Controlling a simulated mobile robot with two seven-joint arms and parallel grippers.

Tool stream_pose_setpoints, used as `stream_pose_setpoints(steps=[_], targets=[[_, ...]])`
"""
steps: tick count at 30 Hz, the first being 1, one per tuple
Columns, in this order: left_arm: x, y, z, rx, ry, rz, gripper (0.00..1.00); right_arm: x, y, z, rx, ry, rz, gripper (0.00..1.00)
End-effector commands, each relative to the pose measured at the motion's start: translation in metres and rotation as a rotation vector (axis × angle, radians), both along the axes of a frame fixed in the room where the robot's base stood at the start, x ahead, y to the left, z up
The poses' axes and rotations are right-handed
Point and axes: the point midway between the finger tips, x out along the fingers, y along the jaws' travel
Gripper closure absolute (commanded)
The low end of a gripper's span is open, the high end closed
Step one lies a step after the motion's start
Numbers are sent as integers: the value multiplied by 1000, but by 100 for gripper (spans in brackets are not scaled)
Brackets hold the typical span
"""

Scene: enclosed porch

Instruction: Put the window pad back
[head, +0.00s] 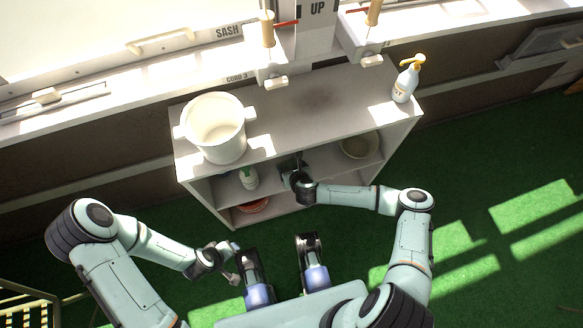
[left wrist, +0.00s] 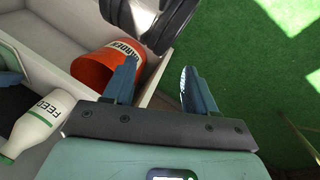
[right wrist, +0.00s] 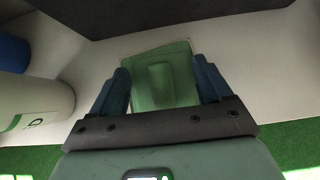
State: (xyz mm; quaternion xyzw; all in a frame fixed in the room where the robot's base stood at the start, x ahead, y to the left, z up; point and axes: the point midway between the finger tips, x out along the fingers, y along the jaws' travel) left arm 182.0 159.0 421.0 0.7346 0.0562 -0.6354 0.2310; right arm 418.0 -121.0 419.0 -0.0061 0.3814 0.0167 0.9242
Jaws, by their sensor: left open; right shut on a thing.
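The window pad appears to be a pale green, squarish piece with a raised middle (right wrist: 160,80), seen between my right fingers in the right wrist view. My right gripper (right wrist: 160,92) is shut on it. In the head view my right gripper (head: 292,172) reaches into the shelf unit's front opening, under its top; the pad is hard to make out there. My left gripper (left wrist: 158,88) is open and empty. In the head view the left gripper (head: 233,264) hangs low in front of the unit, at its left end.
The shelf unit (head: 330,90) carries a white bucket (head: 215,128) and a pump bottle (head: 406,82) on top. Inside are a feed bottle (left wrist: 38,125), an orange pot (left wrist: 105,70) and a pale bowl (head: 358,147). A window sill (head: 140,72) runs behind. Green floor (head: 480,190) is clear at right.

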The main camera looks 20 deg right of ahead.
Motion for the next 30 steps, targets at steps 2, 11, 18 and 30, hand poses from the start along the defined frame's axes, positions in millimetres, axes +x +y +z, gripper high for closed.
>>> stream_pose_setpoints(steps=[2,11,18,30], targets=[[0,0,2,-1,0,0,44,0,0,2,-1,0,1,66],[0,0,1,-1,-1,-1,44,0,0,0,-1,0,1,0],[-1,-1,2,-1,1,-2,44,0,0,2,0,0,0,0],[-40,-21,35,-52,105,-46,44,-51,-2,56,0,-1,1,0]])
